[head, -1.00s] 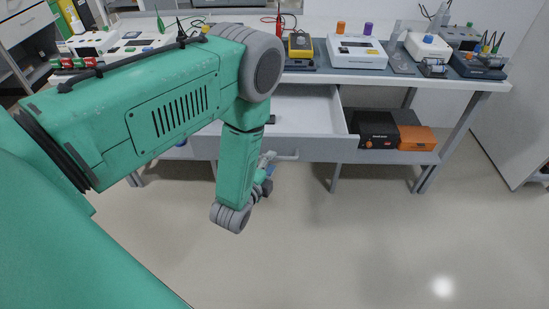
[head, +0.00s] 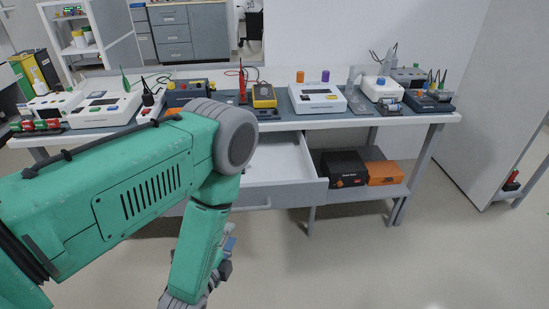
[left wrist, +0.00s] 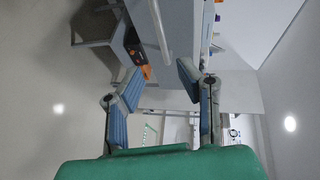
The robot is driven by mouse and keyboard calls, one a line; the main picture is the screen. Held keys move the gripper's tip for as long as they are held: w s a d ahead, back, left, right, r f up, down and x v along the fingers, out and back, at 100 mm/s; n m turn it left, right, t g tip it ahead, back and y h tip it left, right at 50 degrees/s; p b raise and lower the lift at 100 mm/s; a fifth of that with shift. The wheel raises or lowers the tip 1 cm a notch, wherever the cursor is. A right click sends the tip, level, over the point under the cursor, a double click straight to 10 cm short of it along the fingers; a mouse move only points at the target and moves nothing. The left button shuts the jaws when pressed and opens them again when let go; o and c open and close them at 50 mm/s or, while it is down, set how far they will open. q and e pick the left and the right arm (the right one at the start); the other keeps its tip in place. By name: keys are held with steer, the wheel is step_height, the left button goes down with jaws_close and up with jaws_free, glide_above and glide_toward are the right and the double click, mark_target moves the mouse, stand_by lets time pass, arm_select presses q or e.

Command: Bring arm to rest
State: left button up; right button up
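My left arm comes in from the left in the head view, its green forearm bent downward in front of the workbench. My left gripper (head: 226,256) is partly hidden behind the forearm there, low before the open drawer. In the left wrist view my left gripper (left wrist: 158,80) has its two blue-padded fingers spread apart with nothing between them. It is open and clear of the bench. My right gripper is in neither view.
The workbench (head: 408,121) carries several instruments, including a white box (head: 317,99) and a yellow meter (head: 263,97). Its drawer (head: 265,197) stands open near my arm. Black (head: 343,168) and orange (head: 383,172) boxes sit on the lower shelf. The floor in front is free.

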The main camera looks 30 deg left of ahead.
arm_select(q)
steer(key=s+d+f+n+g+h, duration=0.1)
steer(key=s+f+n+g, duration=0.2)
steer(key=s+n+g, duration=0.4)
steer(key=s+d+f+n+g+h, duration=0.1)
steer(key=s+n+g, duration=0.6)
steer(key=s, duration=0.7)
step_height(320, 180, down, 2)
steer(key=shift+d+f+n+g, duration=0.1)
steer(key=shift+d+n+g, duration=0.3)
steer(key=shift+d+g, duration=0.1)
steer(key=shift+w, duration=0.15)
steer(key=shift+a, duration=0.1)
